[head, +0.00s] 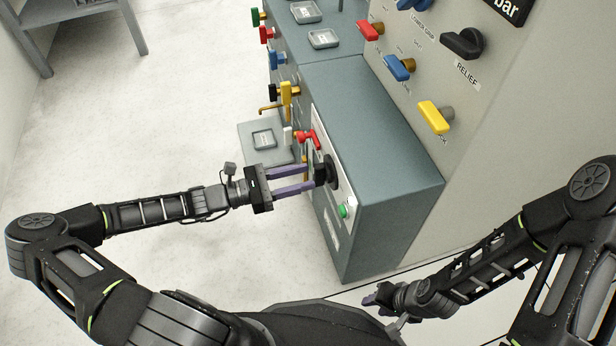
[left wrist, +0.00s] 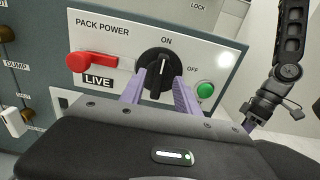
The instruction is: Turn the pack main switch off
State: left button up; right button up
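The pack main switch is a black rotary knob (left wrist: 158,68) on a white panel labelled PACK POWER in the left wrist view. Its white pointer line points up towards ON; OFF is printed to its right. In the head view the knob (head: 331,172) stands out from the side of a grey-green cabinet. My left gripper (head: 312,178) reaches it from the left, its purple fingers apart on either side of the knob's grip. The fingers (left wrist: 159,88) also show in the left wrist view; I cannot tell whether they touch it. My right gripper (head: 376,296) is low, away from the cabinet, small and partly hidden.
A red handle (left wrist: 92,61) with a LIVE label sits left of the knob, and a green button (left wrist: 205,90) sits right of it. Yellow, blue and red valve handles are on the taller panel (head: 470,120). The floor (head: 150,120) at left is clear.

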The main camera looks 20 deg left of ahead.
aim_at(321, 175)
pick_arm(q)
jog(key=shift+x, duration=1.1)
jog(key=shift+c, duration=0.2)
grip_shut()
